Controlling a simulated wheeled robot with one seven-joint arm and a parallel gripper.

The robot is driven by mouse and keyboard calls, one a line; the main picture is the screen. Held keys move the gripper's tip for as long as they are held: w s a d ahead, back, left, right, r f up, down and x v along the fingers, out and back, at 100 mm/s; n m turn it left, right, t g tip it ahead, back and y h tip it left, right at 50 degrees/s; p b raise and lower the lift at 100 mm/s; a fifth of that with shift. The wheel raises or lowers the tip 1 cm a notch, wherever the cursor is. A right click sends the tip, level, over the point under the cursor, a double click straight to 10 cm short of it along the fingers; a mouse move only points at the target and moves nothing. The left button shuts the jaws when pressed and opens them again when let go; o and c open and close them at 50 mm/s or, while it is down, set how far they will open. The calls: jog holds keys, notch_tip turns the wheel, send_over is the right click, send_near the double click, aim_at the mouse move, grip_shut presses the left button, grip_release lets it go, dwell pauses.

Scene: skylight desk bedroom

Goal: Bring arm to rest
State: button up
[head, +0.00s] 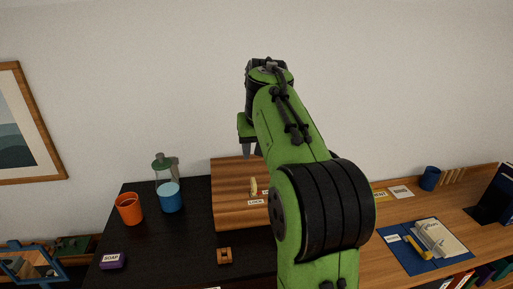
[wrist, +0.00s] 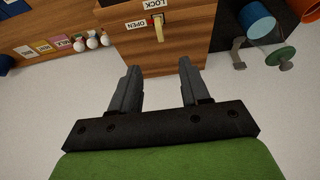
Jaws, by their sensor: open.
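My green arm stretches up over the desk in the head view. My gripper (head: 250,150) points down near the top of a wooden box, with its fingertips partly hidden by the arm. In the wrist view my gripper (wrist: 160,78) shows two dark fingers standing apart with nothing between them. The wooden box (head: 228,180) carries a pale latch handle (head: 253,187) and a LOCK label. In the wrist view the box (wrist: 190,50) shows the handle (wrist: 158,27) between the OPEN and LOCK labels, beyond my fingertips and apart from them.
An orange cup (head: 129,208), a blue cup (head: 170,198) and a purple SOAP block (head: 113,261) stand on the black surface at left. A small wooden piece (head: 224,256) lies nearer. At right are a blue mat (head: 400,260) and a blue mug (head: 430,178).

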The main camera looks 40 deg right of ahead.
jog(key=s+a+f+n+b, duration=0.1)
jog(key=s+a+n, duration=0.1)
jog(key=s+a, duration=0.55)
jog(key=s+a+f+n+t+y+b, duration=0.1)
jog(key=s+a+f+n+y+b, duration=0.1)
jog(key=s+a+f, duration=1)
jog(key=s+f+n, duration=0.1)
jog(key=s, duration=0.2)
jog(key=shift+s+a+f, duration=0.2)
jog(key=shift+s+a, duration=0.1)
jog(key=shift+s, duration=0.05)
